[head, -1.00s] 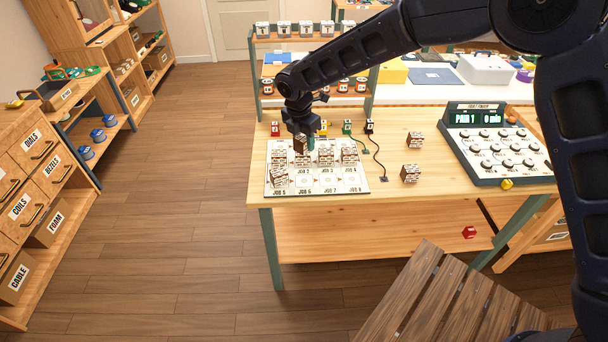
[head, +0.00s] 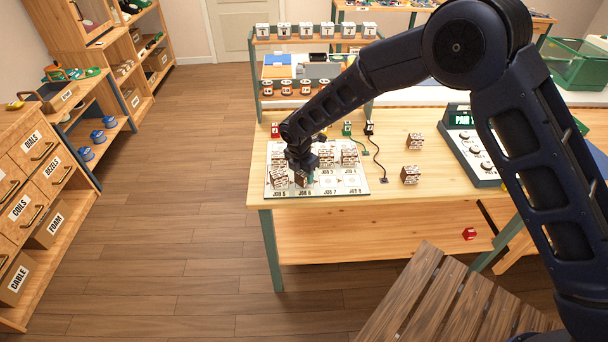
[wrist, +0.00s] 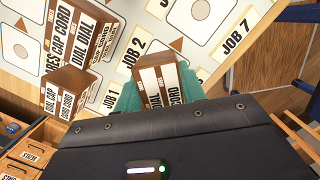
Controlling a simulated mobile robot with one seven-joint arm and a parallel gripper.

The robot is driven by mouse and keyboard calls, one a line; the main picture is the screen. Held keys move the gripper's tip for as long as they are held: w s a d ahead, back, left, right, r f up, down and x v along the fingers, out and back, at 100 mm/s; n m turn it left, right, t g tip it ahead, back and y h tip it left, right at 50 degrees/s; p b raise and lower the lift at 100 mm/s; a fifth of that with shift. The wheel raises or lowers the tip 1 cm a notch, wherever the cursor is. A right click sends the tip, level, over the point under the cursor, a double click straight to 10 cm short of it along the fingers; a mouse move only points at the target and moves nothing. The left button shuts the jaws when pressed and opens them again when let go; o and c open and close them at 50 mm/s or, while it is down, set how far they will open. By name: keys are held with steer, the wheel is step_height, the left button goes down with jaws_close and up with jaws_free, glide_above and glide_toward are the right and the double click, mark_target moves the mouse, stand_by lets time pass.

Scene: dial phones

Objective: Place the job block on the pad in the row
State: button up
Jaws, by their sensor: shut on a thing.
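My gripper (head: 302,172) is shut on a brown job block (head: 301,179) with white printed labels. It is low over the front row of the white job board (head: 308,191), just behind the JOB 6 label. In the wrist view the block (wrist: 163,85) sits between the teal fingers (wrist: 158,90). I cannot tell whether it touches the board. A similar block (head: 279,178) stands at JOB 5, to its left. The JOB 7 pad (head: 327,182) and JOB 8 pad (head: 352,181) are bare. The JOB 6 pad is hidden by the block and gripper.
Other labelled blocks stand in the back row, including one at the right (head: 349,155). Two loose blocks (head: 414,141) (head: 410,174) lie on the table right of the board. A cord (head: 380,165) lies between. A dial console (head: 470,150) is farther right, partly behind my arm.

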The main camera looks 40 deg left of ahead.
mark_target(300, 174)
steer(key=shift+f, duration=0.3)
steer(key=o, duration=1)
steer(key=shift+r, duration=0.1)
steer(key=r, duration=0.4)
steer(key=s+r, duration=0.1)
steer(key=r, duration=0.7)
steer(key=shift+s, duration=0.4)
